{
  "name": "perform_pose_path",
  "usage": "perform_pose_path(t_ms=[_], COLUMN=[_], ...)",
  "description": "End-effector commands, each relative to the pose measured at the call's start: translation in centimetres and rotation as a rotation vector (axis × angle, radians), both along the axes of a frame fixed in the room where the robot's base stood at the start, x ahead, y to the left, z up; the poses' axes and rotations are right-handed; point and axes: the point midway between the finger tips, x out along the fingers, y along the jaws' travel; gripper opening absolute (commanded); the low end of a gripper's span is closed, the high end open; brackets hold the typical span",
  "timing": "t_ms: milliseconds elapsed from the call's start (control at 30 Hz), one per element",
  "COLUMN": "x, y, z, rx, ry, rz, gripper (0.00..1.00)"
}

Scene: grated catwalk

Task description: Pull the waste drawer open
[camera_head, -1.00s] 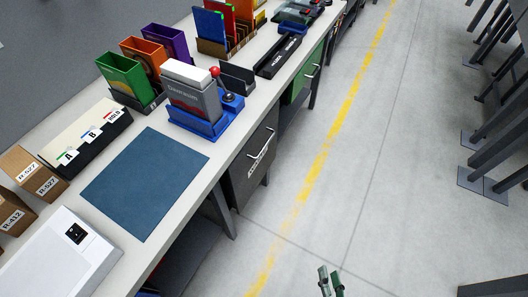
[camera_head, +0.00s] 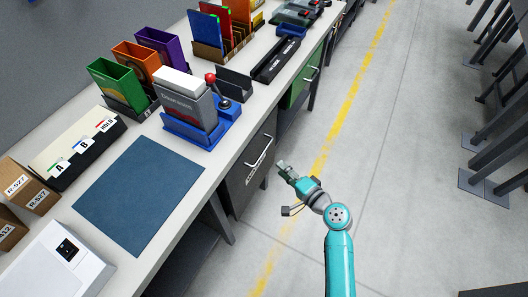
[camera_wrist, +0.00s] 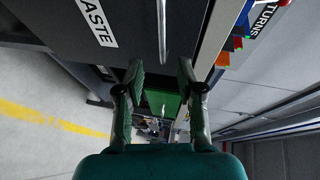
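The waste drawer (camera_head: 246,172) is a dark grey front under the bench top with a silver bar handle (camera_head: 261,150) and a white label; it looks shut. In the wrist view the drawer front (camera_wrist: 128,22) fills the top, with its label reading "ASTE" and the handle (camera_wrist: 162,30) running up from the middle. My gripper (camera_head: 283,168) is just right of the drawer front, apart from the handle. In the wrist view my gripper (camera_wrist: 162,72) has its two green fingers spread with nothing between them. The handle lies just beyond the fingertips.
A green drawer (camera_head: 303,83) with its own handle is farther along the bench. A bench leg (camera_head: 221,216) stands near the waste drawer. The bench top holds a blue mat (camera_head: 140,190), a blue stand (camera_head: 196,132) and several bins. The floor with a yellow line (camera_head: 331,133) is clear.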

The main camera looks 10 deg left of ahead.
Motion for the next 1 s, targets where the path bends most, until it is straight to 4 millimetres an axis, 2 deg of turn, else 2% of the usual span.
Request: perform_pose_path(t_ms=[167,700,1000], x=[1.0,6.6,7.4], y=[1.0,7.1,7.9], z=[0.1,-1.5,-1.8], rx=[0.008,0.007,0.007], ry=[0.001,0.0,0.001], rz=[0.008,0.007,0.006], gripper=[0.37,0.37,0.37])
